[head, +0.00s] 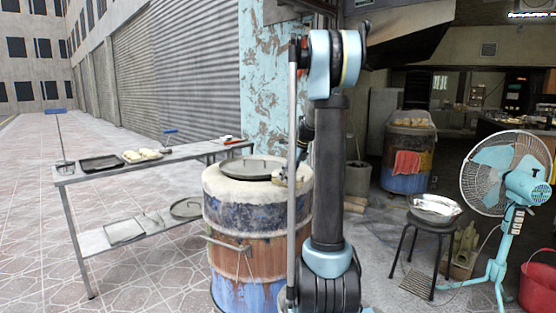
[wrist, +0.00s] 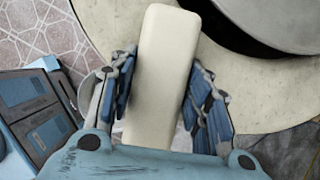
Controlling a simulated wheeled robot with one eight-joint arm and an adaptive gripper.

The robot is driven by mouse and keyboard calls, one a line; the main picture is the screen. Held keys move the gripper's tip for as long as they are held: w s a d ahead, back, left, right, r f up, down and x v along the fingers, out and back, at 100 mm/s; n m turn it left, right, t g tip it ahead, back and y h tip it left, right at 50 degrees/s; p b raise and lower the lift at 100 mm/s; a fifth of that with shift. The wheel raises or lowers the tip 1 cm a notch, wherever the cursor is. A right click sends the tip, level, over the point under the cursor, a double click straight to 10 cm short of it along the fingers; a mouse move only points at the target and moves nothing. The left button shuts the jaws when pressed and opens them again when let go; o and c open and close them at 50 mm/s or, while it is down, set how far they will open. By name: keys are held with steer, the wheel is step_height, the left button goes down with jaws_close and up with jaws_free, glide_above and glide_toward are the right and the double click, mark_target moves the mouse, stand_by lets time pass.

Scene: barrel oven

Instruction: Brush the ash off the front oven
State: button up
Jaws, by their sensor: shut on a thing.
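The front oven (head: 257,225) is a painted barrel with a pale, rounded top, standing in the middle of the head view. A round grey lid (head: 250,168) with a handle lies on its top. In the wrist view, my gripper (wrist: 162,70) is shut on a long cream-coloured block, likely the brush (wrist: 166,35). The block is over the oven's pale rim (wrist: 112,22), beside the dark lid edge (wrist: 262,28). I cannot tell whether it touches the rim. Ash cannot be told apart from the pale surface.
A metal table (head: 190,152) with trays and dough stands left of the oven. A black stool (head: 430,226) with a foil-like bowl (head: 435,208), a standing fan (head: 505,175) and a red bucket (head: 537,288) are right. Another barrel (head: 405,175) stands behind. Pavement at left is clear.

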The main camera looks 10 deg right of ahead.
steer(key=shift+s+d, duration=0.15)
steer(key=shift+s, duration=0.25)
steer(key=shift+r, duration=4.2)
